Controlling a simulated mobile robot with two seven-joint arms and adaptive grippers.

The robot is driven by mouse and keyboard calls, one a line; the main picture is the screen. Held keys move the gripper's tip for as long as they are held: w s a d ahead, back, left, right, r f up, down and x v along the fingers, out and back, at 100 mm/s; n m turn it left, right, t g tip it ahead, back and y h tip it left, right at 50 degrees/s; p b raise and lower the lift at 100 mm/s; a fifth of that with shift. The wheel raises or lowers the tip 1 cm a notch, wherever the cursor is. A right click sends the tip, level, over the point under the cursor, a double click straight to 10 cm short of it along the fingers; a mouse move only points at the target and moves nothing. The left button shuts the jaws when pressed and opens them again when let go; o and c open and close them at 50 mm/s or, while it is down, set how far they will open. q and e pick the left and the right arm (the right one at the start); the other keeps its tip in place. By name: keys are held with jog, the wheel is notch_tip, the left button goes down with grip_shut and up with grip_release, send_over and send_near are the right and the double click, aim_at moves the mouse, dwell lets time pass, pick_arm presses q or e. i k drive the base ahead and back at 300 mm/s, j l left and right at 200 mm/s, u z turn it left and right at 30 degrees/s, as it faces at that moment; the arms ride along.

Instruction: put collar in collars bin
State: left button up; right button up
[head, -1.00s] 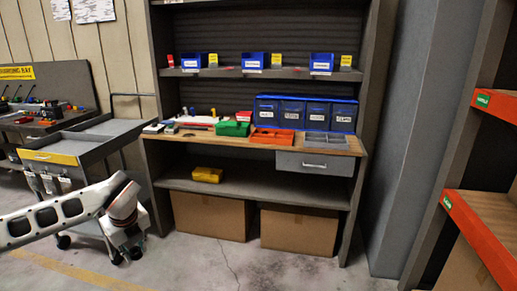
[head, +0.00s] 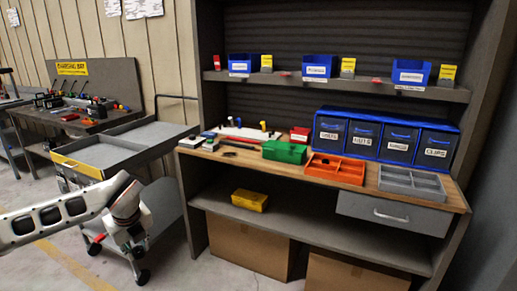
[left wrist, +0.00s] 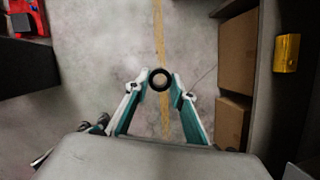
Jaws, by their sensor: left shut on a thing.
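The collar (left wrist: 160,88) is a small black ring. In the left wrist view it sits between the fingertips of my left gripper (left wrist: 161,78), which is shut on it, above the floor. In the head view my left gripper (head: 136,232) hangs at the lower left in front of a grey cart; the collar cannot be made out there. Blue shelf bins (head: 321,68) stand on the upper shelf, with labels too small to read surely. Labelled blue bins (head: 362,137) stand in a row on the bench. I cannot tell which bin is for collars. My right gripper is not in view.
The grey cart (head: 125,137) stands left of the bench (head: 400,222). On the bench are a green box (head: 285,152), an orange tray (head: 337,168) and a grey tray (head: 412,183). A yellow box (head: 250,200) is on the lower shelf. Cardboard boxes (head: 249,249) stand beneath.

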aim_at(243, 71)
jog(key=i+j+z, duration=0.2)
jog(key=i+j, duration=0.5)
jog(key=i+j+z, duration=0.15)
jog(key=j+z, duration=0.15)
jog(key=j, duration=0.2)
jog(key=i+j+z, duration=0.15)
jog(key=j+z, duration=0.15)
jog(key=j, duration=0.25)
jog(key=j+z, duration=0.25)
jog(key=j, duration=0.3)
